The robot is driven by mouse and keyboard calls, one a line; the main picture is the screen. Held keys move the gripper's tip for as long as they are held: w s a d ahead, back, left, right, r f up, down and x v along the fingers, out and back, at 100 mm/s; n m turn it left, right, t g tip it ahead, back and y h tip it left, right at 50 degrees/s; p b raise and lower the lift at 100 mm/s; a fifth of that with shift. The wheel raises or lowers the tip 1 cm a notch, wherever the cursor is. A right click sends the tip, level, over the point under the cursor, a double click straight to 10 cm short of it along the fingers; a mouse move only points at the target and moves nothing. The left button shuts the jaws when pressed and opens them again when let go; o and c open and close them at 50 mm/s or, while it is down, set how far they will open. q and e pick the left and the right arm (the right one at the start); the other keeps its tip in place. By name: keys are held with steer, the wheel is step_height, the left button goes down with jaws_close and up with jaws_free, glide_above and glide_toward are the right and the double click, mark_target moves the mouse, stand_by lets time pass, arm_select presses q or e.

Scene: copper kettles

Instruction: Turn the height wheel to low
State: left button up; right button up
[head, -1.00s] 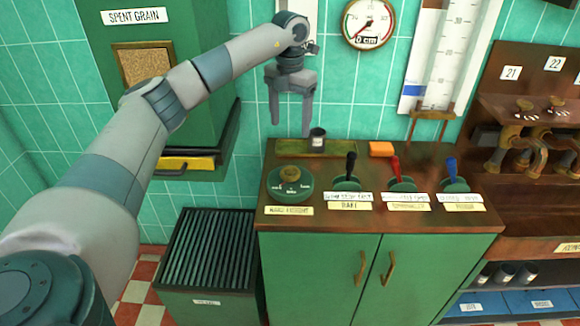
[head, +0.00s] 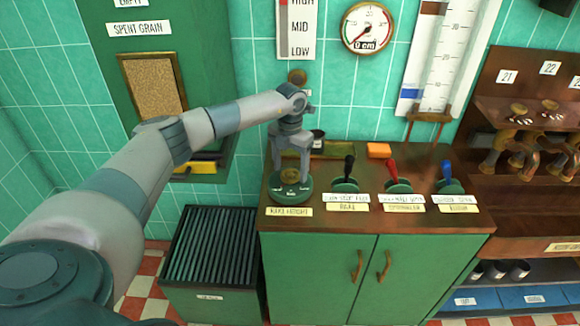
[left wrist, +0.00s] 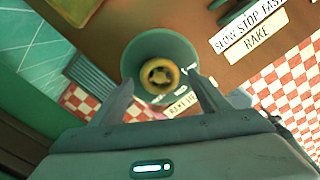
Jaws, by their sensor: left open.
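The height wheel (head: 291,189) is a green round dial with a brass knob, at the left front of the cabinet top above a label reading like "RAKE HEIGHT" (head: 289,212). In the left wrist view its brass knob (left wrist: 160,75) shows between and beyond my fingertips. My left gripper (head: 291,176) is open, pointing down over the wheel, with its fingers on either side of the knob. I cannot tell whether they touch it. A wall scale (head: 300,30) reads HIGH, MID, LOW. My right gripper is not in view.
Black (head: 348,168), red (head: 394,170) and blue (head: 446,172) levers stand to the right of the wheel. A small dark cup (head: 317,137) and an orange block (head: 379,150) are behind. A slatted green bin (head: 208,250) stands at the left.

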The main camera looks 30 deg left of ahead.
arm_select(q)
steer(key=shift+f, duration=0.45)
steer(key=c, duration=1)
steer(key=shift+c, duration=0.2)
